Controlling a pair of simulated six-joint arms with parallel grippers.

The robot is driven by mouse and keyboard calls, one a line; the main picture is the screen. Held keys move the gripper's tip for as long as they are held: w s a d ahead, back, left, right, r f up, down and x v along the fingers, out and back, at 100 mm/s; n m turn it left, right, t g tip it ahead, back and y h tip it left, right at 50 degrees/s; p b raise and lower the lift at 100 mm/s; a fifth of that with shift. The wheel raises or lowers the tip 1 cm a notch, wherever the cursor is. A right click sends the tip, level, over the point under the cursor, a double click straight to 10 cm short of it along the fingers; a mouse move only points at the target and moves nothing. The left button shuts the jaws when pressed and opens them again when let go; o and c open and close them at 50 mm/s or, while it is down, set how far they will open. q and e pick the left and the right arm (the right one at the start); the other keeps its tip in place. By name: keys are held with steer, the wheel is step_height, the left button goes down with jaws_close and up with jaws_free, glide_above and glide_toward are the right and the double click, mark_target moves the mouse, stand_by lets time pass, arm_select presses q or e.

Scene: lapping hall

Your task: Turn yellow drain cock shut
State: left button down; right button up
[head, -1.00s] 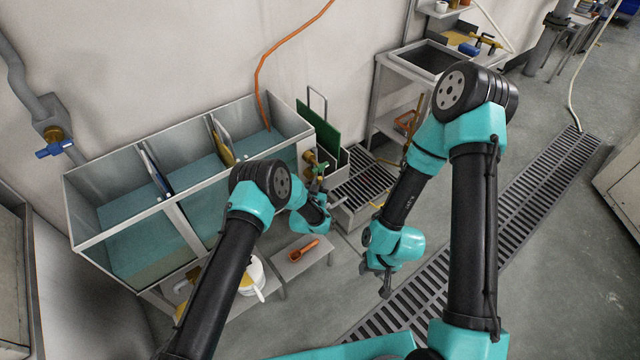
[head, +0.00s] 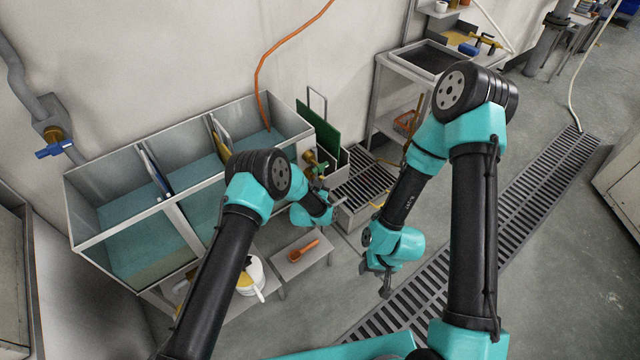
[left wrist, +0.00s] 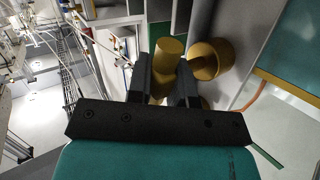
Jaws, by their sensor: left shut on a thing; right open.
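The yellow drain cock (head: 311,158) is a brass-yellow fitting at the right end wall of the tank (head: 182,213), with a small green piece beside it. My left gripper (head: 329,190) is at the cock and partly hides it in the head view. In the left wrist view the two dark fingers of my left gripper (left wrist: 166,85) are shut on a yellow cylindrical part of the cock (left wrist: 168,52). A second rounded yellow part (left wrist: 210,60) is just right of the fingers. The cock's exact angle is hard to tell. My right gripper (head: 384,283) is open and empty above the floor.
A green board (head: 318,130) stands behind the cock. A low stool (head: 297,265) with an orange tool (head: 303,251) and a white pot (head: 252,277) are below. A blue-handled valve (head: 55,149) is far left.

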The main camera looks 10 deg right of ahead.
arm_select(q)
steer(key=shift+m+g+y, duration=0.8)
steer(key=shift+g+y, duration=0.4)
steer(key=c, duration=1.1)
jaws_free()
steer(key=shift+o, duration=0.2)
steer(key=v, duration=1.7)
steer(key=shift+r, duration=0.2)
